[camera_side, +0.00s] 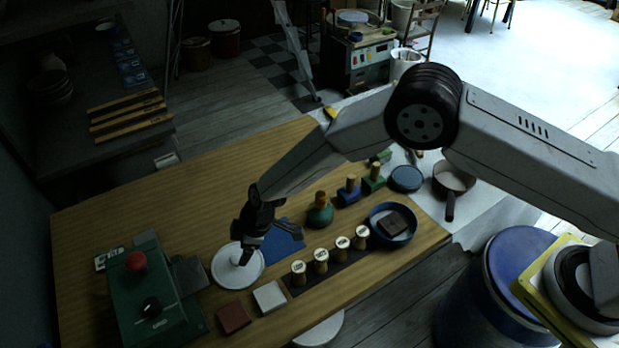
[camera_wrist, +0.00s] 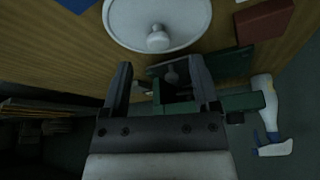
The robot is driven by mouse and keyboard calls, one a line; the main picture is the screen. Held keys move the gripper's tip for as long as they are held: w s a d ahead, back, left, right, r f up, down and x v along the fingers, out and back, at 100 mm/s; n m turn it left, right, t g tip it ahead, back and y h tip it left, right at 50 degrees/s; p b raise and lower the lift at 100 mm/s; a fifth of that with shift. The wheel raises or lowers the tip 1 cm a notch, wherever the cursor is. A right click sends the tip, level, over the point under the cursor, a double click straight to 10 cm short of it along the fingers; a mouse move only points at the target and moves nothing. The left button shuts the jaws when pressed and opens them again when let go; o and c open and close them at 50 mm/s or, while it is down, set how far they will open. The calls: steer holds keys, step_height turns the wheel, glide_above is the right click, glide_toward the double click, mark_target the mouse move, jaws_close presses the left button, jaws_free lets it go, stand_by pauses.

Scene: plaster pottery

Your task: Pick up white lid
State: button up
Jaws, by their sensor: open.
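The white lid (camera_side: 230,272) is a round disc with a knob on top, lying on the wooden table. In the wrist view the lid (camera_wrist: 125,22) is at the top, with its knob (camera_wrist: 158,40) towards the fingers. My gripper (camera_side: 249,240) is just above the lid in the side view and hides part of it. In the wrist view my gripper (camera_wrist: 160,85) has its two fingers apart with nothing held between them. I cannot tell whether a finger touches the lid.
A green control box (camera_side: 150,310) with a red button stands left of the lid. A blue square (camera_side: 284,238) lies behind it. Red (camera_side: 233,318) and white (camera_side: 269,296) tiles lie in front. Several wooden stamps (camera_side: 321,258) stand to the right. The table's back left (camera_side: 140,205) is clear.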

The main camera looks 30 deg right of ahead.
mark_target(236, 258)
steer(key=shift+f, duration=0.25)
steer(key=shift+w+a+f, duration=0.1)
steer(key=shift+a, duration=0.05)
steer(key=shift+x, duration=2.45)
steer(key=shift+w, duration=0.15)
steer(key=shift+c, duration=0.3)
steer(key=shift+a, duration=0.1)
jaws_close()
